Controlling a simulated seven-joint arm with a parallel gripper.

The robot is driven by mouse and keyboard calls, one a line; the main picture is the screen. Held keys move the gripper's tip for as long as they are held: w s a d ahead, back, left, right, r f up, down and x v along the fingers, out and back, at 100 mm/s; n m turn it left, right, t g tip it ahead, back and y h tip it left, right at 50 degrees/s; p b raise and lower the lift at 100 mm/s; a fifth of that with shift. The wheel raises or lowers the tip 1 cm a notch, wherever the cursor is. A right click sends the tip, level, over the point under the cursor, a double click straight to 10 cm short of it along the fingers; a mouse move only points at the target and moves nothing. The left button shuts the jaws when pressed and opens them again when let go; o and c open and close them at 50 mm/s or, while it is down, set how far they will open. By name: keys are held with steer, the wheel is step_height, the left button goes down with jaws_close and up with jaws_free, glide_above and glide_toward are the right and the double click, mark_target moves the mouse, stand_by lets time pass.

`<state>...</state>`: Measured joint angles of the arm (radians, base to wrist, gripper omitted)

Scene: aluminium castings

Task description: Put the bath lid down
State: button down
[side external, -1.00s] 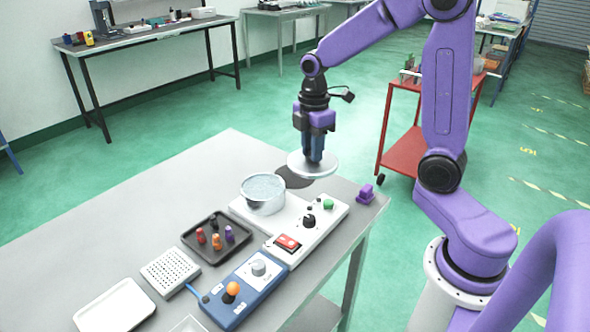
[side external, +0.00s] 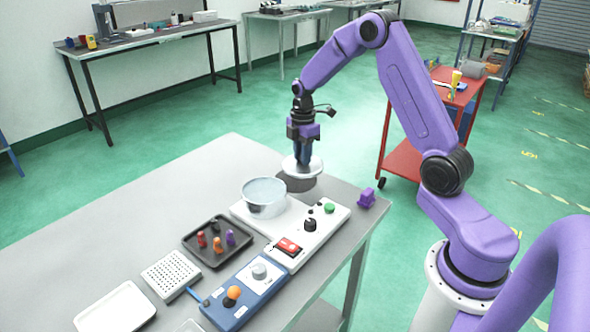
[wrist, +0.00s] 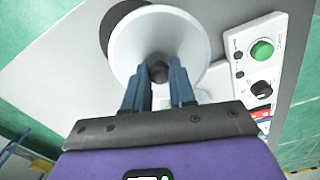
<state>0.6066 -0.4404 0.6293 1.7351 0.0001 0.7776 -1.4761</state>
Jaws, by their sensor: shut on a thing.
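The bath lid (side external: 301,167) is a pale round disc with a dark knob. My gripper (side external: 303,160) is shut on the lid's knob and holds the lid level above the table, behind the bath. The lid (wrist: 133,50) also shows in the wrist view, with the gripper fingers (wrist: 158,75) closed around its dark knob. The bath (side external: 264,199) is an open clear-walled round dish on the white unit (side external: 315,232). A dark round patch (side external: 296,183) lies on the table below the lid; I cannot tell whether it is a pad or a shadow.
The white unit carries a green button (side external: 329,208), a black knob (side external: 310,225) and a red switch (side external: 288,246). The table's back left is clear.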

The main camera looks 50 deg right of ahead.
steer(key=w+f, duration=0.1)
steer(key=f, duration=0.1)
steer(key=w+d+f, duration=0.1)
steer(key=w+f, duration=0.1)
steer(key=shift+w+f, duration=0.25)
steer(key=shift+f, duration=1.5)
steer(key=shift+f, duration=0.15)
steer(key=c, duration=0.9)
jaws_free()
steer(key=shift+c, duration=0.2)
